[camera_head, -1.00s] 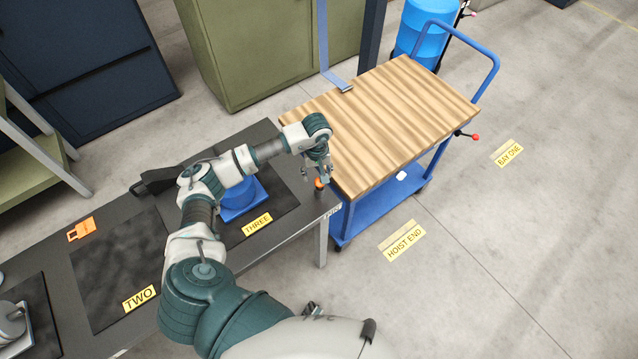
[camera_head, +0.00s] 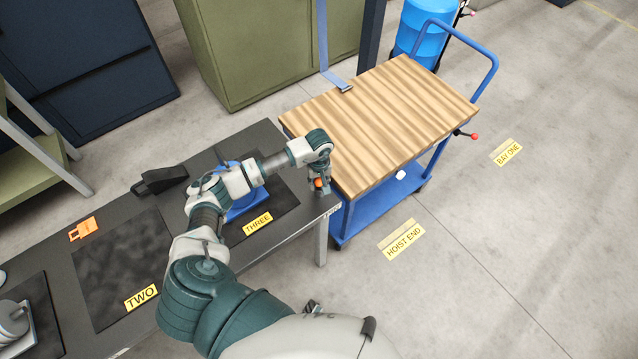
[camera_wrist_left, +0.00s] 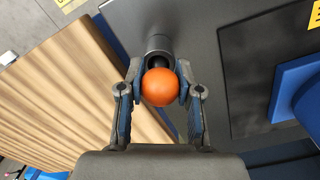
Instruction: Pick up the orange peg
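The orange peg has a round orange ball (camera_wrist_left: 159,87) on top, with a dark grey cylinder (camera_wrist_left: 158,45) beyond it in the left wrist view. It stands at the right end of the dark bench, where its orange top (camera_head: 319,183) shows in the head view. My left gripper (camera_wrist_left: 160,77) has one finger on each side of the ball, with both pads appearing to press against it. The left gripper (camera_head: 322,184) also shows in the head view, pointing down over the peg. The lower peg is partly hidden. My right gripper is not in view.
The dark bench (camera_head: 205,262) carries a blue part (camera_head: 243,208) near label THREE, a black item (camera_head: 160,180) and an orange tag (camera_head: 83,228). A wood-topped blue cart (camera_head: 400,110) stands close to the bench's right end.

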